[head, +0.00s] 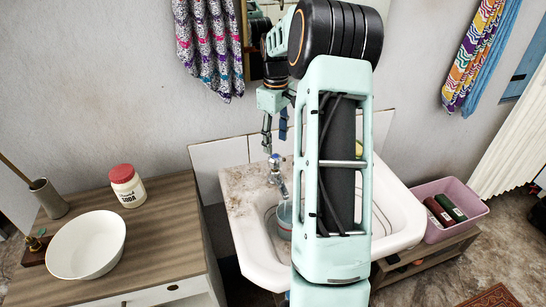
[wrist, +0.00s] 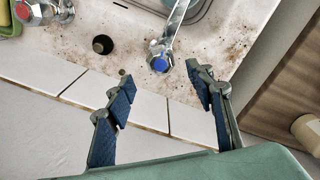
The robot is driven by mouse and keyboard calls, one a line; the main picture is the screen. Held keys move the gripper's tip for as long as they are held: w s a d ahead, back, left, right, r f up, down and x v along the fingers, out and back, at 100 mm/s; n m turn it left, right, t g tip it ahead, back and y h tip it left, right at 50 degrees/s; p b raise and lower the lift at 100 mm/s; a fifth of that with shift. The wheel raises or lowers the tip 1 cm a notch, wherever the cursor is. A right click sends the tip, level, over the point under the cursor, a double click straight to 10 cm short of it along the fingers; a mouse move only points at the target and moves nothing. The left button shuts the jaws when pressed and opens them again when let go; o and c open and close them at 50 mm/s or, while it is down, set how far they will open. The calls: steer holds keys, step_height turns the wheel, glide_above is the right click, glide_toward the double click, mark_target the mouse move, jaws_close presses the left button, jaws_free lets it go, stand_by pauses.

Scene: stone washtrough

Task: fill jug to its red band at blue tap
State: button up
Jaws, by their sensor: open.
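The blue tap (wrist: 160,62) has a blue-capped handle, and its spout reaches out over the basin in the wrist view. In the head view the tap (head: 275,163) stands at the back of the stone trough (head: 240,180). A jug (head: 285,214) stands in the basin below the spout, partly hidden by my arm. In the head view my gripper (head: 267,140) is above the tap.
A red-capped tap (wrist: 25,11) is at the wrist view's upper left, beside a dark round hole (wrist: 103,44). A wooden counter (head: 150,215) holds a white bowl (head: 87,245) and soda jar (head: 127,186). A pink tub (head: 452,190) with bottles is right of the trough.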

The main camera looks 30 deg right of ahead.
mark_target(275, 156)
step_height(275, 156, down, 7)
steer(key=shift+r, duration=0.1)
stand_by(0.3)
steer(key=c, duration=1.2)
steer(key=shift+o, duration=0.2)
steer(key=shift+m, duration=1.7)
steer(key=o, duration=1.2)
steer(key=shift+c, duration=0.2)
steer(key=shift+r, duration=0.1)
